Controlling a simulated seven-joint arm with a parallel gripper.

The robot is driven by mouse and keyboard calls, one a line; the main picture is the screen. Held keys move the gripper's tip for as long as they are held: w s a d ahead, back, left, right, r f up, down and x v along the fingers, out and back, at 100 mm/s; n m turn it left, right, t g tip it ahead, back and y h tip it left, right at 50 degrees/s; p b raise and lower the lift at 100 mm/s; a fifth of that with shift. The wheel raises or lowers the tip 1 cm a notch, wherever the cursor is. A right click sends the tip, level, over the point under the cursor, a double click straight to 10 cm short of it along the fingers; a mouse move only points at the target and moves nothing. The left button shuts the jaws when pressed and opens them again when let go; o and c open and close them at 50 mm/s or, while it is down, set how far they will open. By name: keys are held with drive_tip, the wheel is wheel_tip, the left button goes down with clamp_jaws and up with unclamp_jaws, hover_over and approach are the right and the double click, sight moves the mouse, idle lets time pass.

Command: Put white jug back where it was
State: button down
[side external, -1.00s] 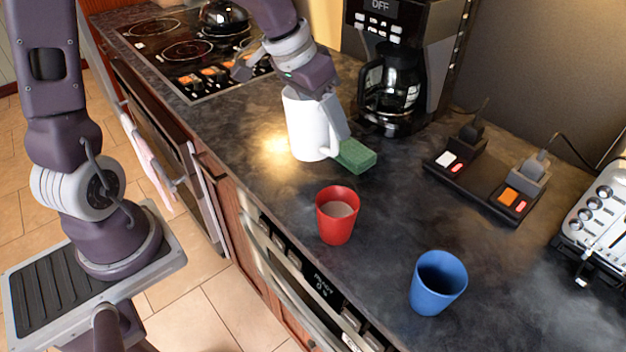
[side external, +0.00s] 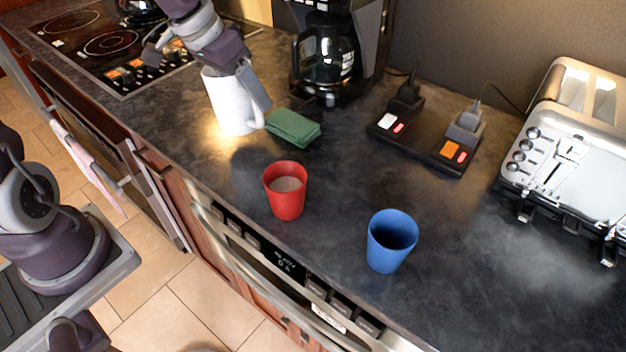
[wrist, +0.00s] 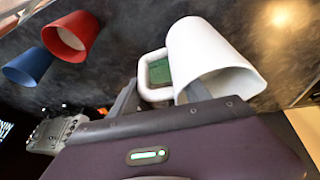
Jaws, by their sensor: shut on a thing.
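The fingers partly hide the handle. I cannot tell whether the jug's base touches the counter.
A green sponge (side external: 293,127) lies just right of the jug. A red cup (side external: 285,190) with pale contents and a blue cup (side external: 391,241) stand nearer. The coffee maker (side external: 330,55) is behind, the stove (side external: 110,45) left, the toaster (side external: 570,140) right.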

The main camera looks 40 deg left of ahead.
drive_tip(key=w+d+r+m, duration=0.1)
drive_tip(key=d+r+m, duration=0.1)
drive_tip(key=d, duration=0.5)
drive_tip(key=w+d+r+m+g+h, duration=0.1)
drive_tip(key=d+m, duration=0.2)
drive_tip(key=d, duration=0.5)
drive_tip(key=w+d+r+m, duration=0.2)
drive_tip(key=d, duration=0.5)
wheel_tip(320, 180, down, 10)
drive_tip(key=shift+s+d+r, duration=0.15)
drive_tip(key=shift+s+d, duration=0.1)
drive_tip(key=shift+d, duration=0.1)
drive_tip(key=c, duration=0.5)
unclamp_jaws()
drive_tip(key=v, duration=1.2)
drive_tip(key=shift+a, duration=0.15)
